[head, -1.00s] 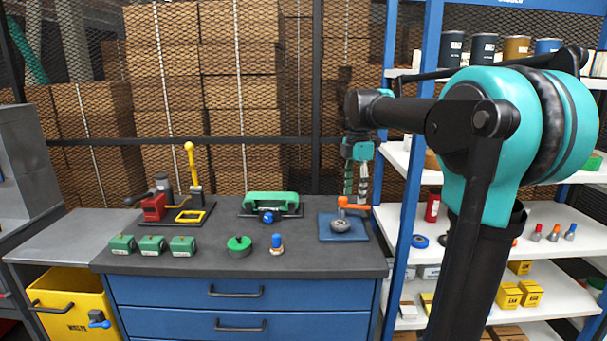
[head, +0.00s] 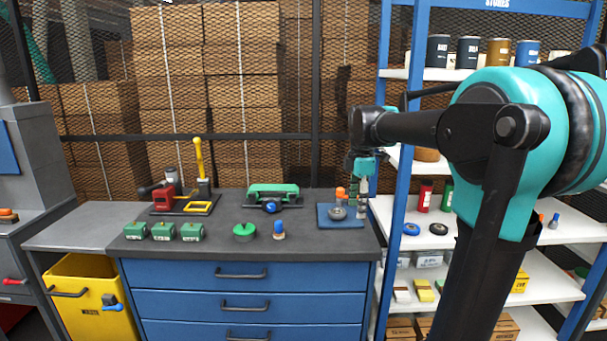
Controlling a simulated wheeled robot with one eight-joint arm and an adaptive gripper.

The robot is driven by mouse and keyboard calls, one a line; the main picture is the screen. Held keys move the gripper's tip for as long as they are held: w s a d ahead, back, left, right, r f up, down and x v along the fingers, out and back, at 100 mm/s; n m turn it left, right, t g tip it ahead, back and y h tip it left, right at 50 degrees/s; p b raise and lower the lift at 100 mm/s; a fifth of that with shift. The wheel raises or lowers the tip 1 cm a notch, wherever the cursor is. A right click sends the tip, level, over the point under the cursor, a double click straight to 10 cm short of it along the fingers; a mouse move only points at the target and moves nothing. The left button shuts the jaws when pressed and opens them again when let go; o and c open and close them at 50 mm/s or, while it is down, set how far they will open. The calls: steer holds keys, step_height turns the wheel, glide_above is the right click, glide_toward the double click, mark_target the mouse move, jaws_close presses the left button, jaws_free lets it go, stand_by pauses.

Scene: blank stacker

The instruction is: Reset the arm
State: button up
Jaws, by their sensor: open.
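My arm reaches in from the right and ends in my gripper (head: 358,206), which points down at the right end of the dark workbench top (head: 300,238). The fingers are open and hold nothing that I can see. I cannot tell whether the fingers are clear of the mat's edge.
The bench holds several green blocks (head: 163,231), a green knob (head: 244,231), a blue-topped piece (head: 279,230), a green-handled fixture (head: 273,193) and a red and yellow press (head: 182,192). A yellow waste bin (head: 88,300) stands left. Blue-posted shelves (head: 425,215) stand right, close behind my arm.

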steer(key=s+d+f+m+t, duration=0.1)
steer(key=s+f+m, duration=0.9)
steer(key=f, duration=0.2)
steer(key=s+d+f+m+t, duration=0.2)
steer(key=s+f+m, duration=0.8)
steer(key=f, duration=0.2)
steer(key=shift+s+d+t, duration=0.2)
steer(key=shift+d+t, duration=0.05)
steer(key=shift+t, duration=0.05)
